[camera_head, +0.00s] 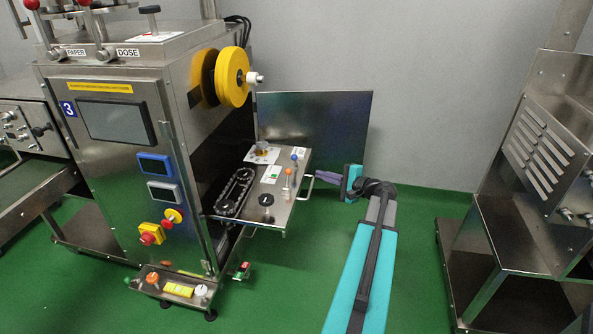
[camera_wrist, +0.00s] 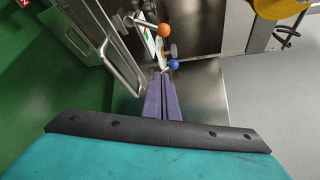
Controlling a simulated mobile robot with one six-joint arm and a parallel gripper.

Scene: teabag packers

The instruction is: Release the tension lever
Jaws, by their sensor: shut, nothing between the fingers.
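Two small levers stand on the steel side shelf (camera_head: 240,216) of the machine. One has an orange knob (camera_head: 287,171) and one a blue knob (camera_head: 294,157); I cannot tell from labels which is the tension lever. My gripper (camera_head: 317,175) is shut and empty, its purple fingers pointing left at the shelf's right edge. In the wrist view the fingertips (camera_wrist: 163,76) are just short of the blue knob (camera_wrist: 173,65), with the orange knob (camera_wrist: 164,30) farther off. I cannot tell whether the fingers touch the blue lever.
A steel handle (camera_head: 305,190) runs along the shelf's edge, close to my fingers. A dark panel (camera_head: 330,125) stands behind the shelf. Yellow rolls (camera_head: 232,76) hang above. A vented steel cabinet (camera_head: 540,150) stands to the right, with open green floor between.

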